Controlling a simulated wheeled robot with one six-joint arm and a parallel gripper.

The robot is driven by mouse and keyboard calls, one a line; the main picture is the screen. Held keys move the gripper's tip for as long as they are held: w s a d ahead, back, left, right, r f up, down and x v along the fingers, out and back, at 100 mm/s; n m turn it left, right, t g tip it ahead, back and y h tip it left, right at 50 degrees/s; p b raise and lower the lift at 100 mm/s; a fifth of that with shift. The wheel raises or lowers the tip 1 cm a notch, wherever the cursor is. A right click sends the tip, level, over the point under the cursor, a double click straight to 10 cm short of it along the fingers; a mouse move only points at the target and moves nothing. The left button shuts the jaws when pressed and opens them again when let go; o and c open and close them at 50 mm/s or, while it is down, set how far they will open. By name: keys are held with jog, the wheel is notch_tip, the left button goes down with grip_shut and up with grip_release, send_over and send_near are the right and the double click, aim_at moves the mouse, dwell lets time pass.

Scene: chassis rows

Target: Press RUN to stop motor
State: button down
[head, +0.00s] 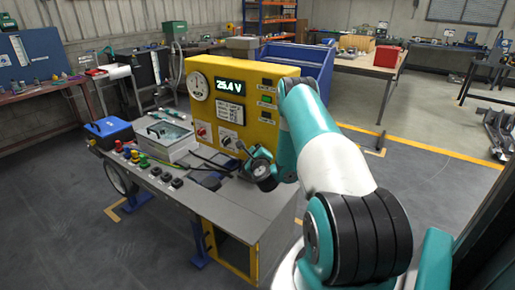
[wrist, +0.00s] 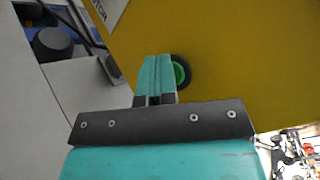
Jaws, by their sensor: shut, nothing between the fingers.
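A round green button (wrist: 180,74) in a black ring sits on a yellow panel in the wrist view. I cannot read any RUN label beside it. My gripper (wrist: 157,60) is shut and empty, its two teal fingers together. The fingertips overlap the button's left edge in the wrist view; I cannot tell whether they touch it. In the head view the yellow panel (head: 203,68) stands on a grey bench, with a display (head: 230,87) reading about 25.4 V. There my arm covers part of the panel's right side, and the fingertips and this button are hard to make out.
A round gauge (head: 198,86) and red knob (head: 204,132) are on the panel's left part. Several coloured terminals (head: 143,160), a clear-lidded box (head: 165,133) and a blue box (head: 108,131) are on the bench's left. Dark cables lie before the panel.

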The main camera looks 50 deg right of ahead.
jog(key=shift+a+f+b, duration=0.15)
jog(key=shift+a+b, duration=0.1)
jog(key=shift+b, duration=0.55)
jog(key=shift+a, duration=0.2)
jog(key=shift+a+b, duration=0.1)
jog(key=shift+b, duration=0.35)
jog(key=a+b, duration=0.5)
jog(key=b, duration=0.1)
jog(key=shift+s+a+b, duration=0.25)
jog(key=shift+a+b, duration=0.1)
jog(key=shift+a, duration=0.05)
